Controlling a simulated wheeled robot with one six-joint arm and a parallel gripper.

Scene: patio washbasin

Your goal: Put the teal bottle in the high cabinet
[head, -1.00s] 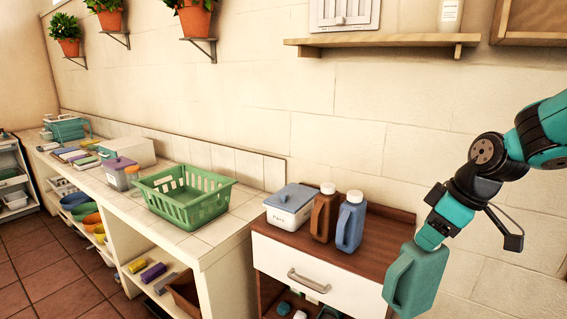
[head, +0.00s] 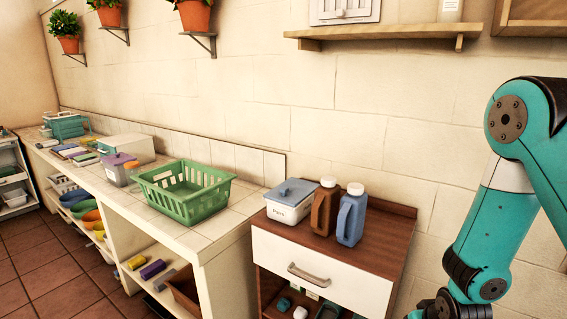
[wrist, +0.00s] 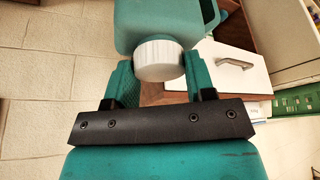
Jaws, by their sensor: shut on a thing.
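The teal bottle (wrist: 158,22) with a white cap (wrist: 160,60) shows in the wrist view, cap end toward the camera. My gripper (wrist: 160,72) is shut on it, one finger on each side near the cap. The far end of the bottle is cut off by the frame. In the head view my gripper is below the bottom right edge, and the bottle is not clearly seen there. A wooden cabinet (head: 540,28) on the wall at the top right may be the high cabinet; only its lower left part shows.
A wooden drawer unit (head: 385,240) holds a white lidded box (head: 288,207), a brown bottle (head: 323,210) and a blue bottle (head: 351,220). A wall shelf (head: 390,38) is left of the cabinet. A green basket (head: 185,195) stands on the tiled counter (head: 225,232).

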